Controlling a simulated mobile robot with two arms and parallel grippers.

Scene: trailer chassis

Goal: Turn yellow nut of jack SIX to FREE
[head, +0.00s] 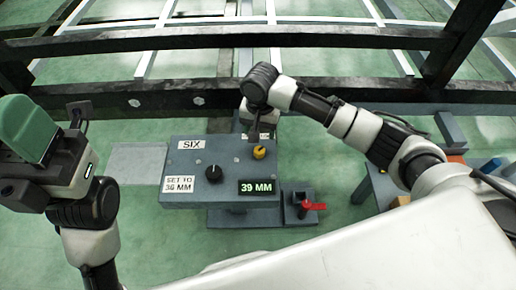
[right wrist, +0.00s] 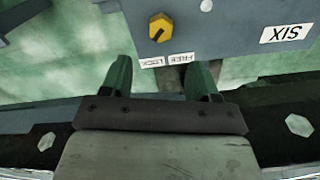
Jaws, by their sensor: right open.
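The jack is a grey-blue box (head: 222,158) labelled SIX (head: 190,144). Its yellow nut (head: 259,152) is on the right of the top face; in the right wrist view the hexagonal nut (right wrist: 160,27) has a dark mark on its lower-left side. Upside-down FREE (right wrist: 181,58) and LOCK (right wrist: 152,62) labels sit just below it there, FREE on the right. My right gripper (head: 262,134) is above and behind the nut in the head view; its green fingers (right wrist: 161,72) are apart and empty, not touching the nut. My left gripper (head: 28,128) is at the far left, away from the jack.
The box also has a black knob (head: 213,173), a "SET TO 36 MM" label (head: 179,184) and a "39 MM" display (head: 257,187). A red handle (head: 312,206) is at the lower right. A dark chassis beam (head: 170,100) runs behind the jack.

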